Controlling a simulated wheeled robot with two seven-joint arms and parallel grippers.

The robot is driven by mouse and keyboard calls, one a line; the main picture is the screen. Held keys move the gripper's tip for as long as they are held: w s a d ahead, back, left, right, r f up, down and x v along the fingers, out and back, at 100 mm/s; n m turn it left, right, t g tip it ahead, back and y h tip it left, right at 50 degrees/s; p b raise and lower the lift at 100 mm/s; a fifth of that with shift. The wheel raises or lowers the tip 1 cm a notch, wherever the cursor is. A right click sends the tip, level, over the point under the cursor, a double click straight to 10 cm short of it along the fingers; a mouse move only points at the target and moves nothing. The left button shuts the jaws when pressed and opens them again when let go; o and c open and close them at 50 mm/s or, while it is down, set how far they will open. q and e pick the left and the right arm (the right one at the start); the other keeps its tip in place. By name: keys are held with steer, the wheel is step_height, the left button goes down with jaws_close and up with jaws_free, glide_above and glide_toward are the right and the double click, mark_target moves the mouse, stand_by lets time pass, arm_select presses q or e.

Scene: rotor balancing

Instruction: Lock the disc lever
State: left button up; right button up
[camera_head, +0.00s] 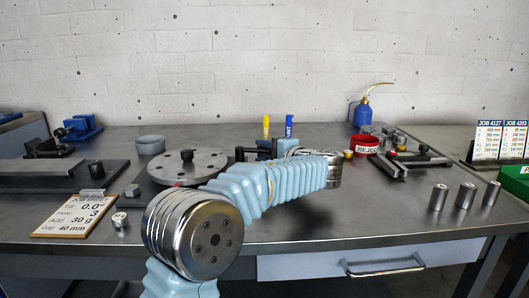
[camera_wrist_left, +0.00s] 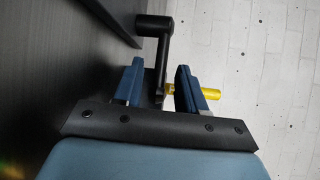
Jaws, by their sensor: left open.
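The steel disc (camera_head: 178,168) with a ring of holes and a dark centre knob lies on the bench left of the middle. The black lever (camera_head: 240,153) shows at the disc's right side. In the left wrist view the lever (camera_wrist_left: 163,50) is a thin arm with a cylindrical end (camera_wrist_left: 153,25). My left gripper (camera_head: 264,152) is beside the disc, partly hidden behind my own arm. In the wrist view its blue fingers (camera_wrist_left: 158,72) are open, with the lever's arm between them; contact cannot be told. My right gripper is not in view.
Yellow (camera_head: 266,127) and blue (camera_head: 289,127) markers stand behind the gripper. A clipboard (camera_head: 72,214) and small weight (camera_head: 120,220) lie at front left. A red bin (camera_head: 365,146), an oil can (camera_head: 362,114) and steel cylinders (camera_head: 466,195) are at right.

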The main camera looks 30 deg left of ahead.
arm_select(q)
jaws_close()
stand_by(0.3)
steer(key=shift+s+b, duration=0.1)
steer(key=shift+b, duration=0.2)
steer(key=s+m+t+h+b, duration=0.1)
steer(key=t+b, duration=0.1)
steer(key=s+m+t+h+b, duration=0.1)
steer(key=m+t+b, duration=0.1)
steer(key=b, duration=0.1)
steer(key=shift+f+b, duration=0.3)
steer(key=shift+f, duration=0.05)
steer(key=shift+s+r+m+t+h+b, duration=0.25)
steer(key=shift+m+t+h+b, duration=0.15)
steer(key=shift+m+t+h, duration=0.25)
steer(key=shift+r, duration=0.1)
